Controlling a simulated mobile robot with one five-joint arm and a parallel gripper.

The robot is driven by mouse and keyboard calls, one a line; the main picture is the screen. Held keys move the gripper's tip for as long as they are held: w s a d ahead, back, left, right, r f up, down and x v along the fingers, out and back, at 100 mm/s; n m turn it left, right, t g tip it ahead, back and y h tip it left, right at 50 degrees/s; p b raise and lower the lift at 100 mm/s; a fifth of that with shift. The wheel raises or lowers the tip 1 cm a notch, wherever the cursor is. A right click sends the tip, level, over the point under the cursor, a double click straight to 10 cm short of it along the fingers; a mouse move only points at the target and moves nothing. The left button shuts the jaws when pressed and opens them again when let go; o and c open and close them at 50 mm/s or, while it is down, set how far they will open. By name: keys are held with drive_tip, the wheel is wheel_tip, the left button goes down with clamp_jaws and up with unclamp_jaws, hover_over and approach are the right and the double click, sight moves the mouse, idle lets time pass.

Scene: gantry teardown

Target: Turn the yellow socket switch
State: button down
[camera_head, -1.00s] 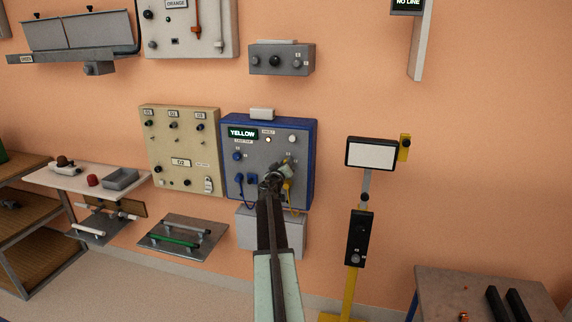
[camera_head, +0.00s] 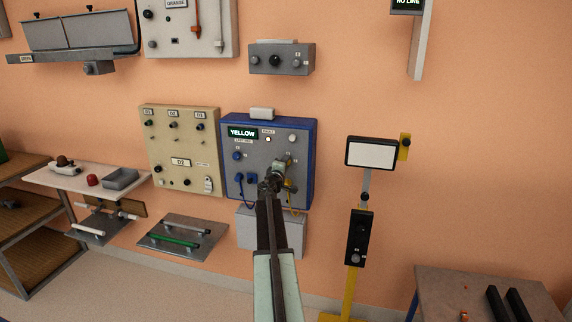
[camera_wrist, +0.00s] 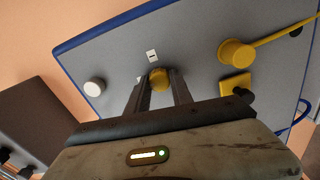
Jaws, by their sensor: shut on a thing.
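The blue-framed panel (camera_head: 309,160) on the wall carries a display (camera_head: 243,132) reading YELLOW. My gripper (camera_head: 273,180) reaches up to the lower right part of its grey face. In the wrist view my gripper (camera_wrist: 158,92) is shut on a small yellow knob (camera_wrist: 158,77), just below a small white label. The fingers hide the knob's sides. A larger yellow round plug (camera_wrist: 233,53) with a yellow lead and a yellow square part (camera_wrist: 236,84) sit to the right of the fingers. In the head view my arm covers much of this area.
A white round button (camera_wrist: 95,88) is on the panel left of my fingers in the wrist view. A beige panel (camera_head: 212,125) is left of the blue one. A grey box (camera_head: 282,71) hangs above. A yellow-posted stand (camera_head: 354,280) is at right.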

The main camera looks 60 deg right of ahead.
drive_tip(key=shift+w+a+n, duration=0.1)
drive_tip(key=shift+w+n, duration=0.05)
drive_tip(key=shift+n, duration=0.45)
drive_tip(key=c, duration=1.1)
unclamp_jaws()
drive_tip(key=v, duration=0.7)
drive_tip(key=shift+a, duration=0.35)
